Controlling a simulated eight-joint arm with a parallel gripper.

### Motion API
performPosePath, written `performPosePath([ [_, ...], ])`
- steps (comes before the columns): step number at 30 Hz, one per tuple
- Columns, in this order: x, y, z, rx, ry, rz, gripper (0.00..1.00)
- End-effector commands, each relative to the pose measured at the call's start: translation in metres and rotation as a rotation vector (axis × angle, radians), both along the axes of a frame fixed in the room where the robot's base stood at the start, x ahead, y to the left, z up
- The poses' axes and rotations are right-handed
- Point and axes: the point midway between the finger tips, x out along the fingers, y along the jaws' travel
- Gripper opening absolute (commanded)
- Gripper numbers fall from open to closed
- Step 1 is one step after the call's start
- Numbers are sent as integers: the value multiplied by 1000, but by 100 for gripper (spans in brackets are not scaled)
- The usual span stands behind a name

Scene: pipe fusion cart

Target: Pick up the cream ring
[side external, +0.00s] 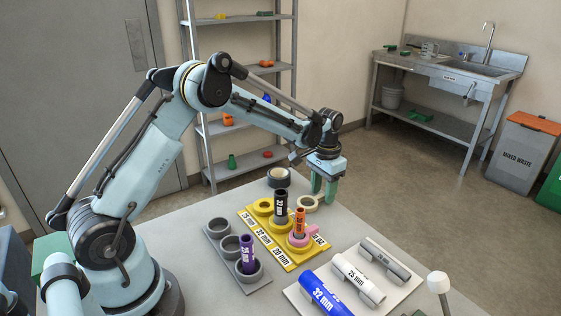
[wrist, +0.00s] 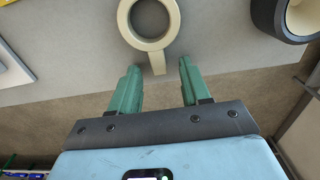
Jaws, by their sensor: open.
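The cream ring (side external: 302,206) lies flat on the grey table, just behind the yellow tray. It has a short tab on its rim. In the wrist view the cream ring (wrist: 149,44) is at the top, with its tab pointing down toward the gap between my fingers. My gripper (side external: 324,196) has green fingers pointing down near the ring, on its right side. In the wrist view my gripper (wrist: 158,68) is open and empty, with the tab's end near the gap. I cannot tell the exact height of the fingertips above the table.
A dark roll with a tan inside (side external: 278,178) stands close to the ring. The yellow tray (side external: 285,257) holds upright black and orange pipes, a pink ring and yellow rings. A grey tray (side external: 250,287) holds a purple pipe. Blue, white and grey pipes lie on a pale board (side external: 393,292).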

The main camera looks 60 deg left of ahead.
Motion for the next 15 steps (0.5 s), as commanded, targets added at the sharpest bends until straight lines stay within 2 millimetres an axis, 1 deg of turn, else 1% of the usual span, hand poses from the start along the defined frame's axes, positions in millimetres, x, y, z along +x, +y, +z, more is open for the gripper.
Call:
performPosePath([
  [7, 0, 0, -3, 0, 0, 0, 47],
  [8, 0, 0, -3, 0, 0, 0, 45],
  [15, 0, 0, -2, 0, 0, 0, 8],
])
